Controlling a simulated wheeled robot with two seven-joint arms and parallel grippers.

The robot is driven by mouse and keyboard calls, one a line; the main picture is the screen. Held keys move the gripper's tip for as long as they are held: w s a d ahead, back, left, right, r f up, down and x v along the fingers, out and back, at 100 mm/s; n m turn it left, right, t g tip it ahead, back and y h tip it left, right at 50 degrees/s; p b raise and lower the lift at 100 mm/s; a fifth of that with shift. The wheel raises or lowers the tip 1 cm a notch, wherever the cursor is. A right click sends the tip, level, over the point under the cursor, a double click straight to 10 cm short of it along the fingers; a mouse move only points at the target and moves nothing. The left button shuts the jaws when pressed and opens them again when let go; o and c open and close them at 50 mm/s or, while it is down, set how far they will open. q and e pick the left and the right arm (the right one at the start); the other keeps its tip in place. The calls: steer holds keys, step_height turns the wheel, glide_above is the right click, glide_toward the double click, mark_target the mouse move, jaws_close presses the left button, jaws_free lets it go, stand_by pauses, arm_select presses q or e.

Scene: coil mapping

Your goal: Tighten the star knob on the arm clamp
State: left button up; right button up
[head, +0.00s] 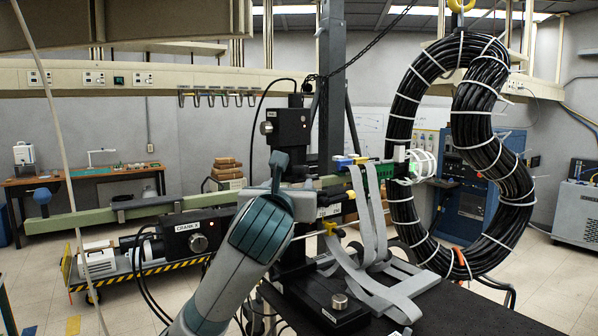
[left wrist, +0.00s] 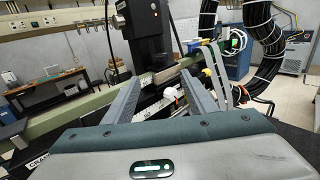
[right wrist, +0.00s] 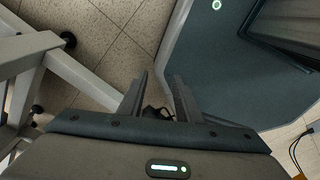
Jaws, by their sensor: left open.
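The arm clamp (head: 330,205) sits on the long green beam, beside the dark column; it is partly hidden behind my left arm. I cannot clearly make out the star knob; a small pale part (left wrist: 170,93) shows between the fingers in the left wrist view and may belong to the clamp. My left gripper (head: 279,165) is in front of the beam and column, fingers apart and empty; its fingers also show in the left wrist view (left wrist: 162,82). My right gripper (right wrist: 160,80) is out of the head view, low over the floor, fingers apart with nothing visibly held.
A large black cable coil (head: 490,150) with white ties hangs at the right. Grey straps (head: 375,225) drape over the black table (head: 450,310). A crank box (head: 195,232) with a silver knob is left of my arm. A grey frame (right wrist: 75,70) stands left of my right gripper.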

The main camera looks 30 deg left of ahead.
arm_select(q)
steer(key=p+x, duration=0.1)
steer(key=x, duration=0.2)
steer(key=p, duration=0.3)
glide_toward(299, 171)
steer(key=x, duration=0.3)
steer(key=p+x, duration=0.2)
steer(key=x, duration=0.3)
steer(key=shift+w+a+r, duration=0.1)
steer(key=shift+w, duration=0.2)
steer(key=shift+w+a, duration=0.15)
steer(key=shift+w, duration=0.15)
arm_select(e)
step_height(299, 171, up, 7)
steer(key=shift+w+a+f, duration=0.2)
steer(key=shift+w+a, duration=0.1)
steer(key=shift+w, duration=0.05)
steer(key=shift+a, duration=0.15)
arm_select(q)
steer(key=shift+c, duration=1.1)
steer(key=c, duration=0.8)
arm_select(e)
steer(key=shift+a, duration=0.3)
